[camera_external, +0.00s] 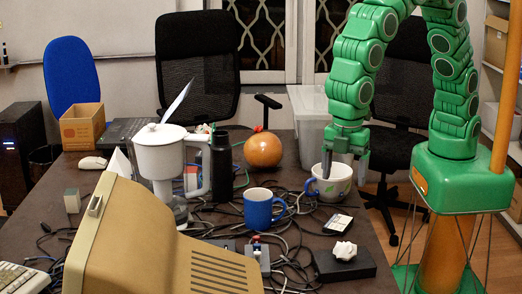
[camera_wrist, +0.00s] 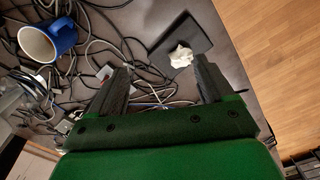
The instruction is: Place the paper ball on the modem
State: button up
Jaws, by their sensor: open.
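The crumpled white paper ball (camera_external: 345,250) rests on top of a flat black box (camera_external: 330,268) at the table's right front edge. This box may be the modem, but I cannot tell for sure. In the wrist view the paper ball (camera_wrist: 181,56) lies beyond my fingertips, on the black box (camera_wrist: 190,30). My gripper (camera_external: 345,163) is open and empty, pointing down at the white cup with green leaves (camera_external: 331,187), behind the paper ball in the external view. Its two fingers show spread apart in the wrist view (camera_wrist: 163,78).
A blue mug (camera_external: 262,209) stands left of the white cup. Loose cables (camera_external: 290,235) cover much of the table. A black bottle (camera_external: 221,165), an orange ball (camera_external: 263,150), a white food processor (camera_external: 160,155) and an old beige monitor (camera_external: 140,245) stand farther left. The floor lies right of the table.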

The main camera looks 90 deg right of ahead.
jog(key=s+d+r+m, duration=0.2)
jog(key=s+d+r, duration=0.1)
jog(key=d, duration=0.5)
jog(key=s+d+r+m+g, duration=0.1)
jog(key=s+d+r+m, duration=0.15)
jog(key=d, duration=0.55)
jog(key=s+d+r+m, duration=0.1)
jog(key=s+d+r, duration=0.1)
jog(key=d+r, duration=0.35)
jog(key=s+d+m, duration=0.6)
jog(key=s+d, duration=0.9)
jog(key=s, duration=0.4)
jog(key=shift+s+d+r+m+g, duration=0.25)
jog(key=shift+s+d+m+g, duration=0.1)
jog(key=shift+s+d+g, duration=0.05)
